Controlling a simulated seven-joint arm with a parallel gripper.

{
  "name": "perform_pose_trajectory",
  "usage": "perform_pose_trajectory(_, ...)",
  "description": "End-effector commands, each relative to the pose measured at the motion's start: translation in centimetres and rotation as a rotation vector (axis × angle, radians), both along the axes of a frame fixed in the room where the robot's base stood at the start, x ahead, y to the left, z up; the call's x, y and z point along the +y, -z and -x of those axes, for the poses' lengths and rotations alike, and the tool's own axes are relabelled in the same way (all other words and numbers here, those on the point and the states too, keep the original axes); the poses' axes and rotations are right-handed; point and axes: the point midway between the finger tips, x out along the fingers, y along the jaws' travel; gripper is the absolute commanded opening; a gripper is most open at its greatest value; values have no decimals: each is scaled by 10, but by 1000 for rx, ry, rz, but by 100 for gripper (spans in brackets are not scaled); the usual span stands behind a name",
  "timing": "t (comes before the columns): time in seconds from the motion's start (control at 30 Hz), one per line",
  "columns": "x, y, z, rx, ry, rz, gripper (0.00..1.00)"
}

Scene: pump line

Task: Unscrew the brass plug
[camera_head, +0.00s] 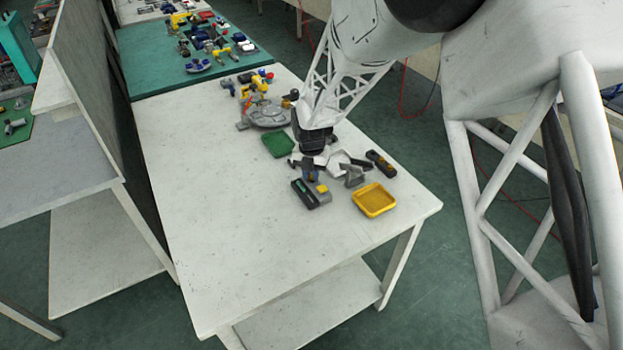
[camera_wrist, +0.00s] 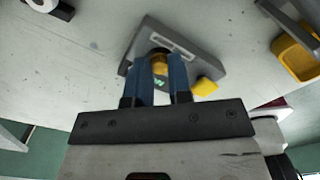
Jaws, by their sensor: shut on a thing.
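My gripper (camera_wrist: 161,66) points down with its blue fingers closed around the brass plug (camera_wrist: 160,64) in the wrist view. The plug sits at the grey block (camera_wrist: 205,62), which has a pale label strip and a yellow part (camera_wrist: 205,87) at one corner. How far the plug is threaded into the block cannot be seen. The fingers hide most of the plug there.
A yellow tray (camera_head: 374,200) stands right of the block. A grey bracket (camera_head: 354,176) and a dark tool (camera_head: 380,163) lie behind it. A green tray (camera_head: 278,145) and a round grey fixture (camera_head: 268,114) are farther back. The table's left and front are clear.

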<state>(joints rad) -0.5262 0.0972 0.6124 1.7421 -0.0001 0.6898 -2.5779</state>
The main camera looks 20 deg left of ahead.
Motion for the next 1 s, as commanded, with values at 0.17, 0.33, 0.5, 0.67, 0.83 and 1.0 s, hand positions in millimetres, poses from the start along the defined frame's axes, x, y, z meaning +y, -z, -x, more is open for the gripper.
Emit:
perform_pose_trajectory(0.17,0,0,0,0,-108,0,0)
perform_pose_trajectory(0.33,0,0,0,0,-140,0,0)
perform_pose_trajectory(0.5,0,0,0,0,-139,0,0)
perform_pose_trajectory(0.67,0,0,0,0,-138,0,34)
perform_pose_trajectory(0.83,0,0,0,0,-137,0,34)
perform_pose_trajectory(1.0,0,-2,0,0,-137,0,34)
